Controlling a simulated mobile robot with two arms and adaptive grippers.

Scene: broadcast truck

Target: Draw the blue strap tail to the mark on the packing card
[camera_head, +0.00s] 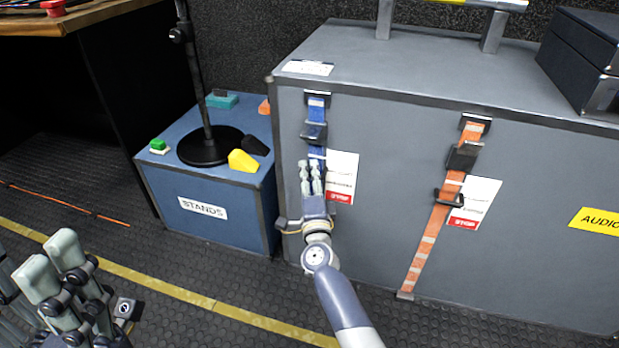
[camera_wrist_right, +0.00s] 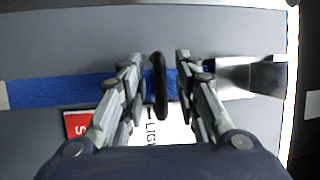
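The blue strap (camera_head: 317,155) hangs down the front of the grey case (camera_head: 400,200), through a dark buckle (camera_head: 313,132). In the right wrist view the blue strap (camera_wrist_right: 60,90) runs across the picture. The white packing card (camera_head: 342,175), with a red patch, is beside the strap and also shows in the wrist view (camera_wrist_right: 178,130). My right gripper (camera_head: 310,165) is at the strap below the buckle. Its fingers stand apart on either side of a dark ring (camera_wrist_right: 159,85) at the strap, with gaps visible. My left gripper (camera_head: 53,264) is open and empty, away from the case.
An orange strap (camera_head: 427,245) with its own buckle and card (camera_head: 476,200) is farther right on the case. A blue stands box (camera_head: 230,235) with a black stand base (camera_head: 210,148) is close on the left. A dark box (camera_head: 585,55) rests on the case.

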